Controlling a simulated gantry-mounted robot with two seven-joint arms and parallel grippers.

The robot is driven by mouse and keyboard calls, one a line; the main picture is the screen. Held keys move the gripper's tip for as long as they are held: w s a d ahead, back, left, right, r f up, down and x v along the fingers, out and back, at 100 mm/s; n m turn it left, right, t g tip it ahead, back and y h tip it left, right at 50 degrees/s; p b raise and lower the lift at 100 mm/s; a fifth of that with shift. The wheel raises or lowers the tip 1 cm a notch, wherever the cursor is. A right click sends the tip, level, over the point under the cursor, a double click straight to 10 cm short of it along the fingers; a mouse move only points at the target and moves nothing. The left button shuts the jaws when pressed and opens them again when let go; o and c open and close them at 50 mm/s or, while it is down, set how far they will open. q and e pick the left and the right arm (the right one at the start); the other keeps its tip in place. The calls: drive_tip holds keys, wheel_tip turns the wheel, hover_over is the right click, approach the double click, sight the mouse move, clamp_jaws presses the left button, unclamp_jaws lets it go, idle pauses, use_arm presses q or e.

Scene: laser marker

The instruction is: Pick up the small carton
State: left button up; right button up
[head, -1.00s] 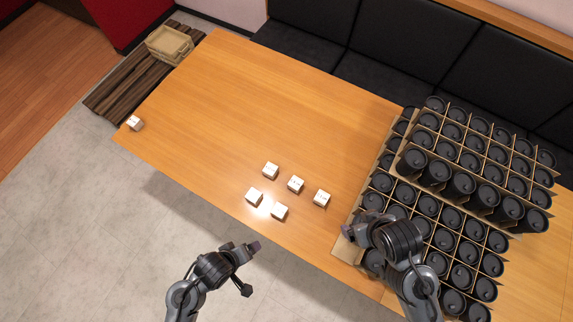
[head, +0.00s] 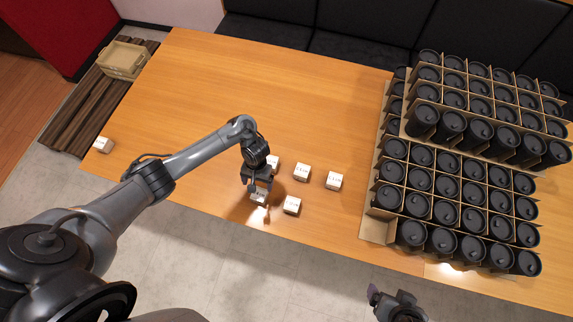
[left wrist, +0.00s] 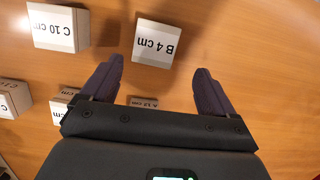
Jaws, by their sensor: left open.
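Several small white cartons with printed labels sit on the wooden table (head: 220,80). One carton (head: 258,197) lies right at my left gripper (head: 257,185), partly covered by it in the head view. Beside it are cartons at the right (head: 291,205), behind (head: 301,172) and farther right (head: 334,180); another (head: 274,162) is partly hidden by the gripper. In the left wrist view, a carton marked "B 4 cm" (left wrist: 165,38) is ahead of the open, empty fingers (left wrist: 156,75). A "C 10 cm" carton (left wrist: 57,26) is left of it. My right gripper (head: 390,298) is low in the head view, its jaws unclear.
Stacked cardboard dividers with dark lidded cups (head: 440,155) fill the table's right side. A tan crate (head: 123,60) stands on dark slats beyond the table. The table's back left is clear.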

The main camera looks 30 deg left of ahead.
use_arm(q)
wheel_tip(320, 180, up, 4)
drive_tip(key=t+b, duration=0.2)
hover_over(270, 161)
drive_tip(key=shift+s+r+y, duration=0.15)
drive_tip(key=shift+s+y, duration=0.15)
drive_tip(key=shift+s, duration=0.05)
drive_tip(key=shift+w+b, duration=0.35)
drive_tip(key=shift+b, duration=0.05)
drive_tip(key=shift+f+b, duration=0.25)
drive_tip(key=shift+b, duration=0.1)
wheel_tip(270, 161, down, 4)
drive_tip(key=shift+d+r+b, duration=0.1)
drive_tip(key=shift+b, duration=1)
drive_tip(key=shift+f+b, duration=1.2)
drive_tip(key=shift+f, duration=1.65)
drive_tip(key=shift+c, duration=0.4)
drive_tip(key=c, duration=1)
